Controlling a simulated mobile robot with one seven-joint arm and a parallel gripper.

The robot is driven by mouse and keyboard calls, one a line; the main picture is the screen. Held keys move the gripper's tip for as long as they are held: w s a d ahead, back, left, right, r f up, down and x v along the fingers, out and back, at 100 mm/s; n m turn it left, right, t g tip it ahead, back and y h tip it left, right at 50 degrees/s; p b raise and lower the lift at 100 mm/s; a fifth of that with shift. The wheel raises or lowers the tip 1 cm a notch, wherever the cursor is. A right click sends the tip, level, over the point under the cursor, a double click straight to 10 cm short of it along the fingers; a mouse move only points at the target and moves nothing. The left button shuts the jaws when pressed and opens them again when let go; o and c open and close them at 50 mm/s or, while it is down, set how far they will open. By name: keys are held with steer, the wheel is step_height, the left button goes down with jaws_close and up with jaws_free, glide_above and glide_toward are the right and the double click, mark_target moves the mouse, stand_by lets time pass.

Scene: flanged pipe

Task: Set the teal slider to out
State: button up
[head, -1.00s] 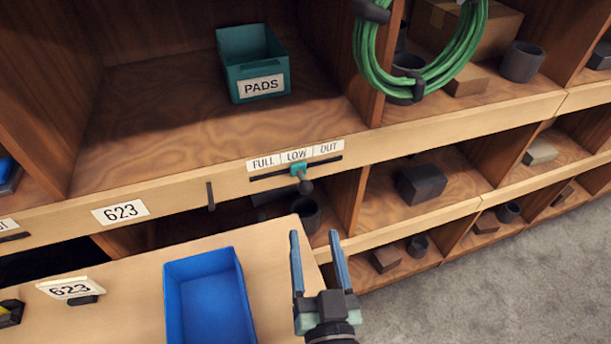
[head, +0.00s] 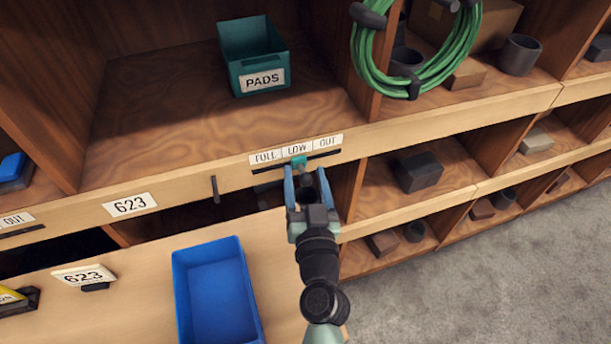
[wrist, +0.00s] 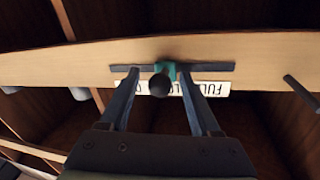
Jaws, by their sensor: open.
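The teal slider (head: 299,161) sits on a dark horizontal slot in the shelf's front edge, under the LOW part of the FULL, LOW, OUT label strip (head: 297,148). In the wrist view the slider (wrist: 171,70) has a dark round knob (wrist: 160,85) sticking out toward me. My gripper (head: 306,174) is open just in front of the slider. In the wrist view its two fingers (wrist: 158,74) stand on either side of the knob, with gaps showing. In the head view the knob is mostly hidden by my gripper.
A teal PADS bin (head: 254,58) stands on the shelf above. A blue tray (head: 217,290) lies on the bench at lower left. A short dark peg (head: 215,189) sticks out left of the slot. A green cable coil (head: 362,58) hangs at upper right.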

jaws_close()
stand_by(1.4)
